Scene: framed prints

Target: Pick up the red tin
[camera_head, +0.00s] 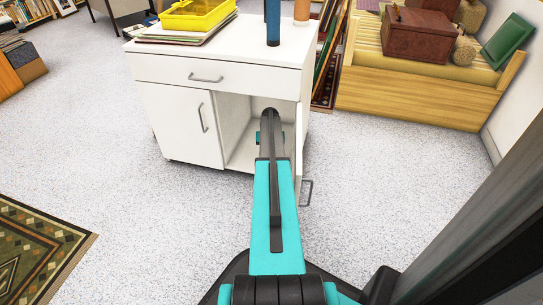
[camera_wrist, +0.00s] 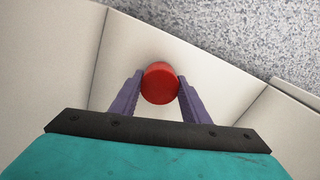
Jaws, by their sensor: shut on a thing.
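The red tin (camera_wrist: 160,83) shows in the wrist view as a round red shape between the two purple fingers. My gripper (camera_wrist: 159,88) is shut on it, with a finger against each side. In the head view my arm reaches into the open right compartment of the white cabinet (camera_head: 170,68). The tin and the fingertips are hidden there behind my arm. In the wrist view the pale inner surfaces of the compartment (camera_wrist: 205,75) lie around and behind the tin.
The cabinet's open door (camera_head: 302,165) stands just right of my arm. A yellow basket (camera_head: 197,14), stacked flat items and a blue cylinder (camera_head: 273,22) are on the cabinet top. A wooden bench (camera_head: 420,95) stands at the right.

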